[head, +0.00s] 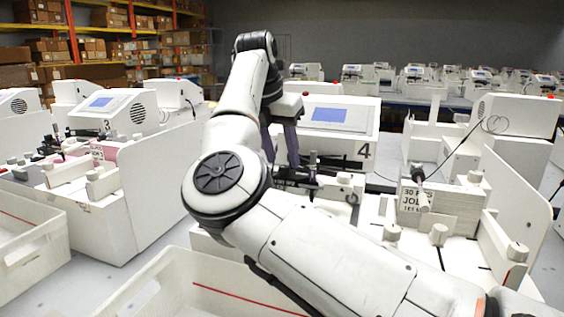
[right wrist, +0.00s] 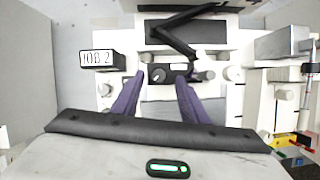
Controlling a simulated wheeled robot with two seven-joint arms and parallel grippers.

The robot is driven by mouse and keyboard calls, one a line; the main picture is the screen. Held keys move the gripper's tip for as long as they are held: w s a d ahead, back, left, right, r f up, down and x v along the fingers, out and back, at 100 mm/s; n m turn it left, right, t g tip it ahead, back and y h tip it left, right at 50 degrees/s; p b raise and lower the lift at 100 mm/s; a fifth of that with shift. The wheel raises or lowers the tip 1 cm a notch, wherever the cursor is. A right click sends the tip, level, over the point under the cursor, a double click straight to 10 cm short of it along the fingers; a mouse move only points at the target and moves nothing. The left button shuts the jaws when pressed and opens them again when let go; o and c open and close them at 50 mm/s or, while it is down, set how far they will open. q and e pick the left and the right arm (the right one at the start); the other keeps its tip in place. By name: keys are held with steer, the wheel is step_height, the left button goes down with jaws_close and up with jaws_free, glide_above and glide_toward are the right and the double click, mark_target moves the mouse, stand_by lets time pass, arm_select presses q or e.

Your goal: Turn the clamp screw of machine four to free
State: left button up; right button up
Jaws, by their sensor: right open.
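Machine four (head: 340,130) is a white plotter with a blue screen and a black 4 on its front, near the middle of the head view. My right gripper (head: 283,162) points down in front of it, its two dark purple fingers open. My right arm hides part of the machine in the head view. My left gripper is not in view.
Machine three (head: 122,108) stands at the left. A white bin (head: 160,280) lies in front, and another bin (head: 30,245) at far left. A black JOB 2 block (right wrist: 102,60) is left of the knob.

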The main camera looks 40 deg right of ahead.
mark_target(284, 170)
steer(key=shift+x, duration=1.15)
jaws_close()
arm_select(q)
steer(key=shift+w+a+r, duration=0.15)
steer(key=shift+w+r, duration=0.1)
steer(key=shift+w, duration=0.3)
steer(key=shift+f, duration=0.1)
